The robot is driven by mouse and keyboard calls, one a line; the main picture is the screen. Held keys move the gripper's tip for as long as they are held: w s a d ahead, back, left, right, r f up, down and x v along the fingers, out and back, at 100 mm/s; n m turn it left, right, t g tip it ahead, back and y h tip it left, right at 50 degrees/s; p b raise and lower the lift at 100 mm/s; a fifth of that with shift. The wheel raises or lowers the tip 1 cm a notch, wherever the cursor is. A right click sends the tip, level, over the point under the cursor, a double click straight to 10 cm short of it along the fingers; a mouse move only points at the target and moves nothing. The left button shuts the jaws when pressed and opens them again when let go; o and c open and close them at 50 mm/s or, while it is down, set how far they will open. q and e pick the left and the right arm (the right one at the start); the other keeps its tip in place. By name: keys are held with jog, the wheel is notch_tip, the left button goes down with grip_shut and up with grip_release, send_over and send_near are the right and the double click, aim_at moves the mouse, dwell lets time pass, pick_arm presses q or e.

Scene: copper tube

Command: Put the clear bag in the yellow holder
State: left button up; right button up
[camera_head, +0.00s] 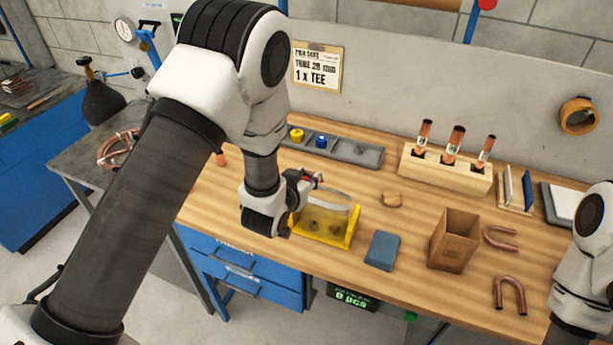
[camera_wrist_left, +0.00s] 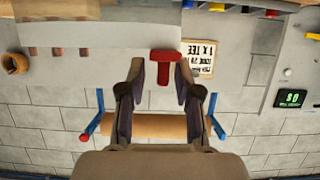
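The yellow holder (camera_head: 352,234) stands on the workbench, with clear side panels. A clear bag (camera_head: 338,197) with a pale curved rim shows at its top; its see-through film makes its exact seat hard to tell. My left gripper (camera_head: 308,182) is at the holder's upper left, close to the rim. In the left wrist view, its two fingers (camera_wrist_left: 165,80) stand apart, with a red T-shaped piece (camera_wrist_left: 165,57) between their tips and gaps beside its stem. No bag shows there. My right arm is at the right edge; its gripper is out of view.
Bent copper tubes (camera_head: 511,292) lie farther right. A grey tray (camera_head: 352,150) and a wooden tube rack (camera_head: 446,171) are behind. The bench's front edge is close to the holder.

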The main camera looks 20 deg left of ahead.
pick_arm(q)
jog(key=p+v, duration=0.7)
jog(key=v, duration=0.5)
jog(key=s+a+f+g, duration=0.3)
jog(key=s+f+g, duration=1)
jog(key=s+f, duration=0.7)
jog(key=s, duration=0.4)
jog(key=shift+a+f+n+g, duration=0.2)
jog(key=shift+a+n+g, duration=0.1)
jog(key=shift+n, duration=0.1)
jog(key=shift+s+d, duration=0.1)
